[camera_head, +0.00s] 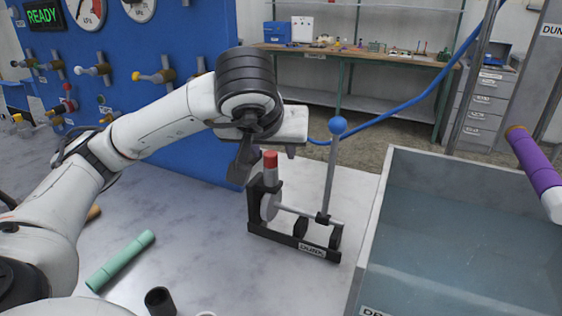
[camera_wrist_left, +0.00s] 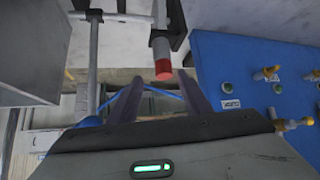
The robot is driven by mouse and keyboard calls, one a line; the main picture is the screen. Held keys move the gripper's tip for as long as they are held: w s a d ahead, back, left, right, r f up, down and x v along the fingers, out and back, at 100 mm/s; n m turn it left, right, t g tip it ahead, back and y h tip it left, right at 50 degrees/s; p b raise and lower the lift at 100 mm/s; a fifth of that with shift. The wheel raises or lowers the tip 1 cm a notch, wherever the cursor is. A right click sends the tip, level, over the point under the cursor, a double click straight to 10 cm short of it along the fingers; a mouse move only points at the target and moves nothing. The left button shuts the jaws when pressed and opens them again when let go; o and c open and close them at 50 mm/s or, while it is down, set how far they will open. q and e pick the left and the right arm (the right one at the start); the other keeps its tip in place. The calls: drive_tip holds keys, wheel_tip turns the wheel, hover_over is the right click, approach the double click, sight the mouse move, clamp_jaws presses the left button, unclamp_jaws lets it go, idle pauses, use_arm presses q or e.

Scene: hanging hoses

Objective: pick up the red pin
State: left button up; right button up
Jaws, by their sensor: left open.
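The red pin (camera_head: 270,160) stands upright in a black fixture labelled DUNK (camera_head: 318,251) on the grey bench. Its red end also shows in the left wrist view (camera_wrist_left: 163,69). My left gripper (camera_head: 264,165) is open and is just above and around the pin's top in the head view. In the left wrist view, the two dark fingers (camera_wrist_left: 159,80) point towards the red end, with it between or just past their tips. Contact cannot be told. My right gripper is not in view.
A lever with a blue knob (camera_head: 337,126) rises from the fixture, right of the pin. A water tank (camera_head: 374,220) stands to the right. A green tube (camera_head: 120,261) lies on the bench. A blue panel (camera_head: 180,60) with valves is at the back left. A purple tube (camera_head: 538,170) is at far right.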

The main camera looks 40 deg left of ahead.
sight(272, 159)
use_arm(q)
drive_tip(key=shift+w+a+f, duration=0.15)
drive_tip(key=shift+f, duration=0.25)
drive_tip(key=shift+w+a+f, duration=0.1)
drive_tip(key=shift+a+f, duration=0.05)
drive_tip(key=shift+f, duration=0.2)
drive_tip(key=shift+w+a+f, duration=0.3)
drive_tip(key=shift+w, duration=0.1)
drive_tip(key=x, duration=0.4)
drive_tip(key=shift+s+a+f+b, duration=0.1)
drive_tip(key=shift+a+b, duration=0.2)
drive_tip(key=shift+a, duration=0.05)
drive_tip(key=shift+w+a+f, duration=0.15)
drive_tip(key=shift+w+f, duration=0.05)
drive_tip(key=shift+w, duration=0.1)
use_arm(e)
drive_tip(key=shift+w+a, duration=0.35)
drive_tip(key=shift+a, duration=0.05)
use_arm(q)
clamp_jaws()
